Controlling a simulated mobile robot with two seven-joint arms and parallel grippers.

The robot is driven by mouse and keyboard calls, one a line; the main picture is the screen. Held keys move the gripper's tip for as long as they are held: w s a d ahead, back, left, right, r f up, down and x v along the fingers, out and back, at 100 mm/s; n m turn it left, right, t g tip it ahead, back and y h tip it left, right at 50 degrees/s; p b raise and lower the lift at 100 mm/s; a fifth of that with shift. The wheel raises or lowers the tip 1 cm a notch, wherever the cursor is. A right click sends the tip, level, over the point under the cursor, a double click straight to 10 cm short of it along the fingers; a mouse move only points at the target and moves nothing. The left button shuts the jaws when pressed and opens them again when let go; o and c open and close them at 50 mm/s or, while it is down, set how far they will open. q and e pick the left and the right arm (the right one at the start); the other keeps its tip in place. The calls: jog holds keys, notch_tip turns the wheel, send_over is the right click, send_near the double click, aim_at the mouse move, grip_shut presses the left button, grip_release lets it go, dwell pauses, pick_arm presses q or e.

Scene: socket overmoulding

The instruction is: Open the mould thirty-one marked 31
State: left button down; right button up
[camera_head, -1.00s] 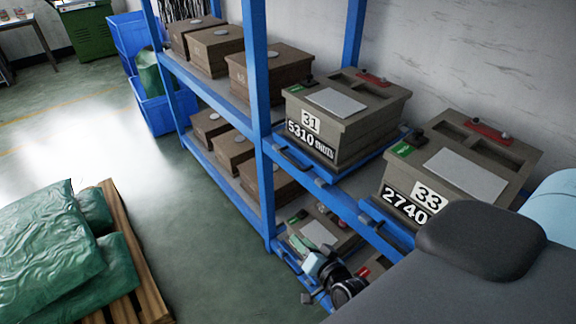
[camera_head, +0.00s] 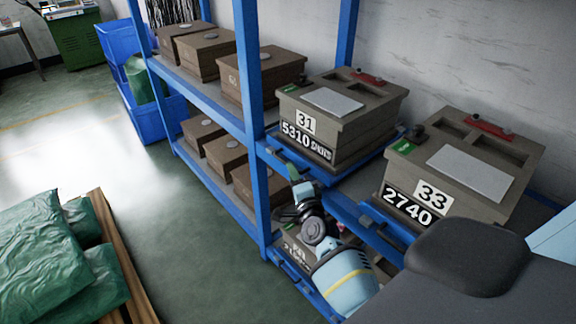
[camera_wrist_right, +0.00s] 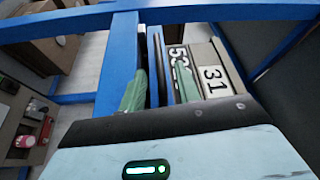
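Mould thirty-one (camera_head: 350,132) is a grey-brown box with a "31" label and "5310" on its front. It sits closed on a blue tray (camera_head: 350,173) on the upper shelf. My right gripper (camera_head: 293,172) is just below the front left of that tray, beside the blue post. Whether a finger touches the tray is unclear. My left gripper is out of view.
Mould 33 (camera_head: 460,165) stands to the right on its own tray. A blue post (camera_head: 250,110) rises left of mould thirty-one. Brown boxes (camera_head: 262,75) fill the shelves to the left. Another mould (camera_head: 300,248) sits low behind my right arm. Green sacks (camera_head: 40,260) lie on a pallet.

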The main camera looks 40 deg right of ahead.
jog(key=shift+x, duration=2.4)
jog(key=shift+c, duration=0.4)
grip_shut()
